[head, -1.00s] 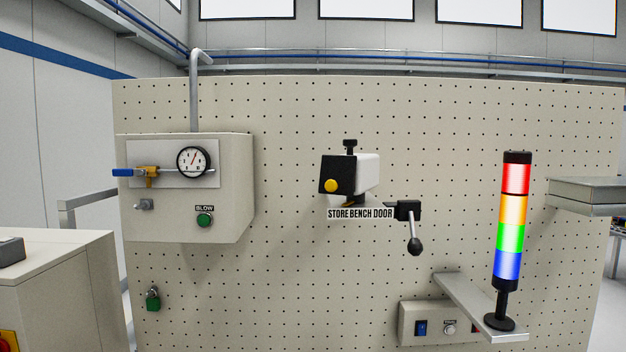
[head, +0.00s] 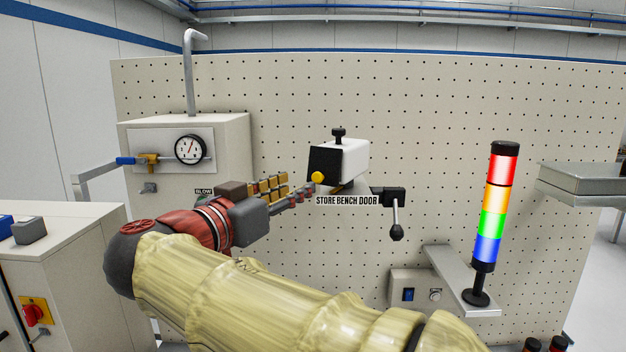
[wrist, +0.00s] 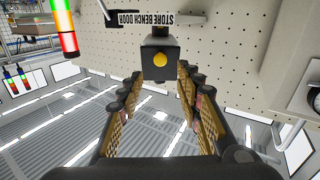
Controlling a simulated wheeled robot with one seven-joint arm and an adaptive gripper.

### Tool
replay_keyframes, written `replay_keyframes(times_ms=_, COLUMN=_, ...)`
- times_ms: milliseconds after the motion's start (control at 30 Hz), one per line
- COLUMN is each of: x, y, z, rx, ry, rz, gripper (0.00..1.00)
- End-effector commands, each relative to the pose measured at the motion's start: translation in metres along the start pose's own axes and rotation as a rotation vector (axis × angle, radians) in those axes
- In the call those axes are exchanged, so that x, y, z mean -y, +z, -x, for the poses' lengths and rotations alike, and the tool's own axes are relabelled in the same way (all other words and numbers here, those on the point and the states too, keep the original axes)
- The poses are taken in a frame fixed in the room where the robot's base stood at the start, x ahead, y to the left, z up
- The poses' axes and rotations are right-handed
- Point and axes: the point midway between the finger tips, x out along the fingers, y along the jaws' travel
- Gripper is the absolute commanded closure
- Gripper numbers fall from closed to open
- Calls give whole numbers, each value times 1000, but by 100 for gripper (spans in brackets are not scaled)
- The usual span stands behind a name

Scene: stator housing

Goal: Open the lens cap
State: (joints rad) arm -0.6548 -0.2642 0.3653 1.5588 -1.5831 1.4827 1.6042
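The lens cap (head: 323,160) is a black square flap with a yellow knob (head: 317,178) low on its front. It covers the front of the white camera box (head: 350,158) on the pegboard. My gripper (head: 298,190) points at the cap from the lower left, with its fingertips close to the yellow knob. In the wrist view, which is upside down, the cap (wrist: 157,72) and knob (wrist: 159,59) lie ahead, between the lines of the two spread fingers (wrist: 160,85). The gripper is open and empty. I cannot tell whether a fingertip touches the cap.
A label reading STORE BENCH DOOR (head: 346,200) and a black lever (head: 396,215) are just below the camera. A lit signal tower (head: 490,215) stands right on a shelf. A gauge box (head: 235,140) is left, its button partly hidden by my arm.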

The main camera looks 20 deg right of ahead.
Motion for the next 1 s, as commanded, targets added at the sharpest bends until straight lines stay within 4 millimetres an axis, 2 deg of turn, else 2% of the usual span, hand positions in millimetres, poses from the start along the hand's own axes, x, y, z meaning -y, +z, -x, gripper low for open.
replay_keyframes(times_ms=167, x=-1, y=1, z=-5, rx=2, ry=4, rz=-59, gripper=65)
replay_keyframes(times_ms=633, x=-2, y=0, z=-69, rx=3, ry=5, rz=-57, gripper=65)
replay_keyframes(times_ms=800, x=-1, y=1, z=-78, rx=4, ry=2, rz=-57, gripper=65)
replay_keyframes(times_ms=1000, x=-1, y=2, z=-79, rx=4, ry=2, rz=-57, gripper=65)
